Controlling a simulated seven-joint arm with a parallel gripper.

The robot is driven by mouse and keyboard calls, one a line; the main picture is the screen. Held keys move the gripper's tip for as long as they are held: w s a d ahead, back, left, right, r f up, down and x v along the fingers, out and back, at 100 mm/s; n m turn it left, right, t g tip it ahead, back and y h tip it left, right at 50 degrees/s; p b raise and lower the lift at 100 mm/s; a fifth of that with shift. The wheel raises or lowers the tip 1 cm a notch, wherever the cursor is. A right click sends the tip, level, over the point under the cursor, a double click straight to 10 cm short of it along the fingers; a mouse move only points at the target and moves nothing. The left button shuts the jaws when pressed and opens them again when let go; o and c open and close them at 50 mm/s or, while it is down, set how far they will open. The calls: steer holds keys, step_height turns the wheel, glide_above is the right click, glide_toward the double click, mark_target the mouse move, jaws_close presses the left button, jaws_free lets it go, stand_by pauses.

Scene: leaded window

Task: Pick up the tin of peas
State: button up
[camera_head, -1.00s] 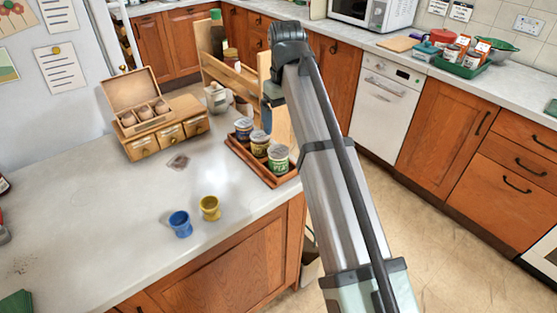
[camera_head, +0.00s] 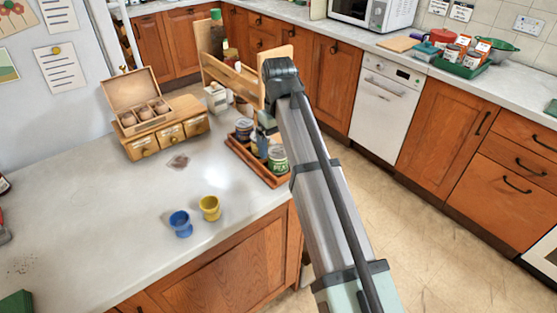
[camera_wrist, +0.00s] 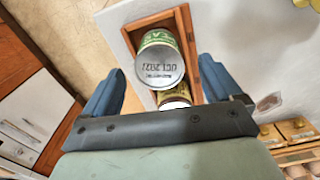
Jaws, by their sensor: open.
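The tin of peas (camera_head: 278,160), with a green label and a pale lid, stands at the front right end of a wooden tray (camera_head: 243,155) on the counter. In the wrist view the tin of peas (camera_wrist: 160,58) shows its stamped lid. My gripper (camera_wrist: 160,70) is open, with one blue finger to each side of this tin in that view. I cannot tell how high it is above the lid. A yellowish tin (camera_wrist: 174,98) stands beside it, partly hidden by my gripper. In the head view my gripper (camera_head: 262,135) partly hides the middle tin.
A wooden rack (camera_head: 225,75) and a white pot (camera_head: 217,97) stand behind. Blue (camera_head: 180,223) and yellow (camera_head: 209,207) egg cups and a wooden egg box (camera_head: 145,112) are left.

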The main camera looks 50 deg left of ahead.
mark_target(278, 150)
steer(key=shift+w+f, duration=0.1)
steer(key=shift+f, duration=2.3)
steer(key=c, duration=1.3)
steer(key=shift+o, duration=0.2)
steer(key=shift+a, duration=0.1)
